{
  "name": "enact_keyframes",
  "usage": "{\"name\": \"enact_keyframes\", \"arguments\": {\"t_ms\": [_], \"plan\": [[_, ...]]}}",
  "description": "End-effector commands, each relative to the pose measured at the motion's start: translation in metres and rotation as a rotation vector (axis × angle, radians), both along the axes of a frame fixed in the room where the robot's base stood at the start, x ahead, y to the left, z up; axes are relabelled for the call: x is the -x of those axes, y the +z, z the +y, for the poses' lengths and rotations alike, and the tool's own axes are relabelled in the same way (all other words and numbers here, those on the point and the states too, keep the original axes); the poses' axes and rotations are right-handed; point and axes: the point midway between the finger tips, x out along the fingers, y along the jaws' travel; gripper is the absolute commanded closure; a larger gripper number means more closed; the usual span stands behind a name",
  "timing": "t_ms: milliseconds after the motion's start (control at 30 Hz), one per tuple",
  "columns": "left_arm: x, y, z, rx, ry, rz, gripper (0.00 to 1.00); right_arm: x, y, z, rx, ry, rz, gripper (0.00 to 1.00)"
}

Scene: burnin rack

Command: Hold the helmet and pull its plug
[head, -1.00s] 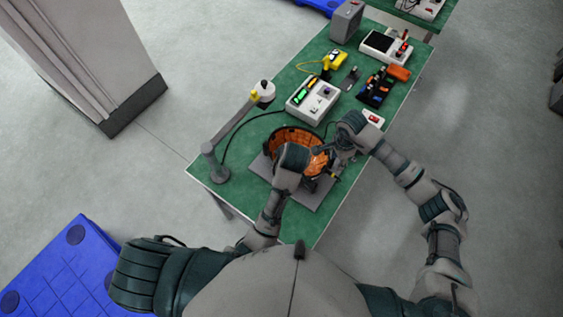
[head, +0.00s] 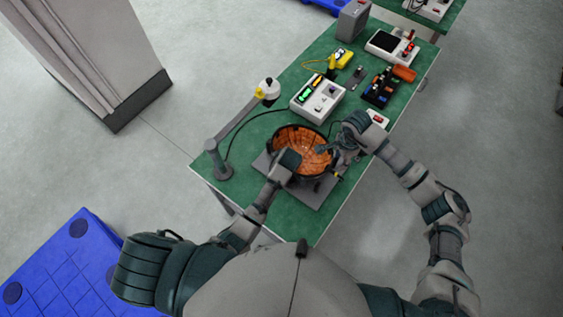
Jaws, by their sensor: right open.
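The helmet (head: 290,137) lies open side up on a grey plate (head: 312,198) near the front of the green table, its orange inside showing. My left gripper (head: 287,162) is at the helmet's near left rim; its fingers are hidden under the wrist, so I cannot tell its jaw state. My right gripper (head: 341,156) is open at the helmet's right rim. A dark cable (head: 240,132) runs from a white tester box (head: 318,99) around the left side of the table. The plug is too small to make out near my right gripper.
A grey post with an arm and a white-and-yellow head (head: 268,90) stands on the table's left edge. Behind the helmet are a yellow device (head: 343,58), a dark rack (head: 381,88), an orange item (head: 403,73) and a red-switch box (head: 377,118). A blue pallet (head: 70,260) lies on the floor.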

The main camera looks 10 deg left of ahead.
Motion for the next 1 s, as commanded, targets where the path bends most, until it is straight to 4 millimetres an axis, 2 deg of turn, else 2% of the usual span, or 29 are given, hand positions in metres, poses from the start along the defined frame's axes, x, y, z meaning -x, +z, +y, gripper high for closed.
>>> {"name": "enact_keyframes", "arguments": {"t_ms": [233,267,400,433,467,1000], "plan": [[-0.0005,-0.0013,0.0021,0.003,0.000,0.000,0.52,0.0000,0.0004,0.0028,0.002,0.000,0.000,0.58],[-0.0005,-0.0013,0.0022,0.003,0.000,0.000,0.55,0.0000,0.0004,0.0028,0.002,0.001,0.000,0.58],[-0.0005,-0.0011,0.0011,0.001,-0.001,0.000,0.90,-0.0001,0.0002,0.0014,0.001,0.000,0.000,0.58],[-0.0005,-0.0009,0.0008,0.001,0.000,-0.001,0.97,-0.0001,0.0002,0.0009,0.001,0.000,0.000,0.58],[-0.0005,-0.0009,0.0005,0.000,0.000,0.000,1.00,-0.0001,0.0001,0.0003,0.000,0.000,0.000,0.58],[-0.0005,-0.0017,0.0007,0.000,0.001,0.002,1.00,-0.0006,-0.0003,0.0004,0.000,0.000,0.001,0.58]]}}
